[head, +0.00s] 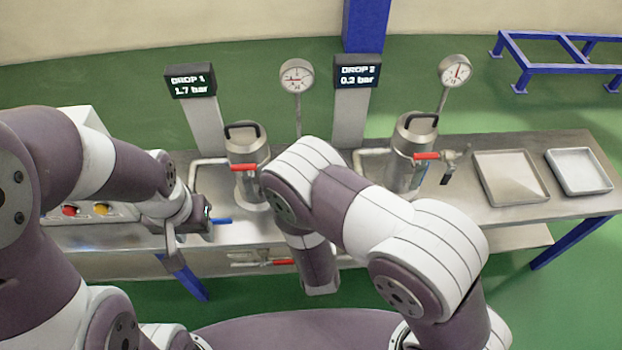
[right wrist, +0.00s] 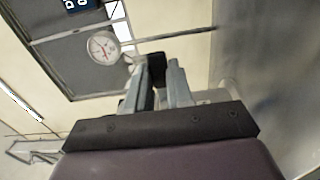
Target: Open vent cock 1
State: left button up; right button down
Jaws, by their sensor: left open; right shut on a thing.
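Two steel vessels stand on the steel bench, vessel 1 (head: 247,150) by the "DROP 1" display (head: 190,81) reading 1.7 bar. A red lever (head: 243,167) lies level across the front of vessel 1; no label marks it as vent cock 1. A blue lever (head: 222,220) sits lower left of the vessel. My left gripper (head: 195,222) is open beside the blue lever; contact is unclear. In the right wrist view my right gripper (right wrist: 160,88) is shut on a dark thing (right wrist: 159,72) that I cannot identify. My right arm hides that gripper in the head view.
Vessel 2 (head: 412,135) has a red lever (head: 427,156); its display (head: 358,71) reads 0.2 bar. Two trays (head: 510,198) (head: 606,189) lie at the bench's right. Red and yellow buttons are at left.

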dwell(0.4)
jog(key=c, duration=1)
grip_release()
pick_arm(q)
jog(key=shift+s, duration=0.1)
